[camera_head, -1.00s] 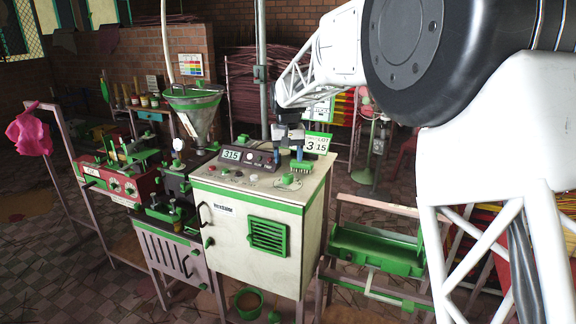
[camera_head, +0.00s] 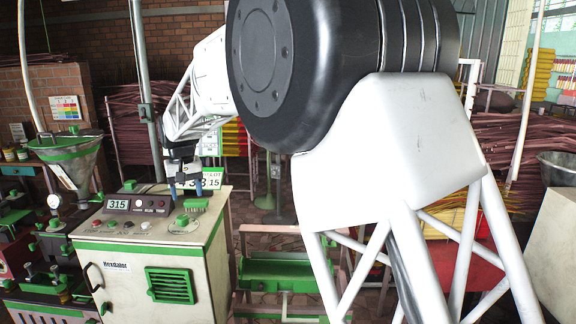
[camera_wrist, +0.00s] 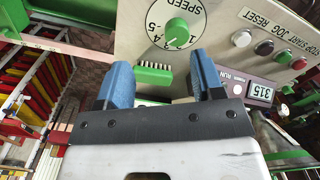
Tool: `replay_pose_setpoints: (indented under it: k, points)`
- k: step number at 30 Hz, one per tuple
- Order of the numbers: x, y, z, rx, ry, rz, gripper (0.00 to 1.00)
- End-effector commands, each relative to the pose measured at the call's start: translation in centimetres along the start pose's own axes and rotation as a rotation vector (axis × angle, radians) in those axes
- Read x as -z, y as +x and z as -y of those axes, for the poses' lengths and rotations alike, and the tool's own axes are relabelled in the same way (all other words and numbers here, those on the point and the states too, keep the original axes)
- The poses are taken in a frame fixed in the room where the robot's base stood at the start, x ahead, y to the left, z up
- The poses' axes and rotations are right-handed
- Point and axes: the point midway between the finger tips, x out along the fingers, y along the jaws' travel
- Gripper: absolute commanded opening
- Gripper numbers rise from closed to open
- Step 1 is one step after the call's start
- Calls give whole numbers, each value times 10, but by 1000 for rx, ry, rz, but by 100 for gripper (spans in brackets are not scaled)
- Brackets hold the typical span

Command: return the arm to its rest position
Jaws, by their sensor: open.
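My gripper (camera_head: 184,184) is above the top of the cream and green extruder cabinet (camera_head: 125,255), near its back right. In the wrist view, its two blue fingers (camera_wrist: 160,85) stand apart with nothing held between them. Past the fingers, the wrist view shows the green speed knob (camera_wrist: 177,32) and a green-backed brush (camera_wrist: 153,75) on the panel. The display box (camera_wrist: 260,92) reading 315 is to the right of the fingers. In the head view, my white arm reaches from the right to the cabinet, partly hiding the lot sign (camera_head: 210,177) behind the gripper.
A metal hopper (camera_head: 72,160) stands left of the cabinet. A green trough on a stand (camera_head: 280,272) is to its right, partly behind my arm. Bundled incense sticks (camera_head: 130,125) stand behind. A metal basin (camera_head: 558,168) is at the far right.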

Motion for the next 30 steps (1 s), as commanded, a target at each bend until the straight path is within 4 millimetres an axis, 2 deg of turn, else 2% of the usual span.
replay_pose_setpoints:
  k: [8, 15, 24, 30]
  points:
    - [-56, -26, -60, 0, 57, -24, 62]
    - [-117, -45, -111, -2, 113, -47, 62]
    - [-200, -58, -163, -7, 183, -77, 62]
    - [-258, -62, -190, -11, 229, -96, 62]
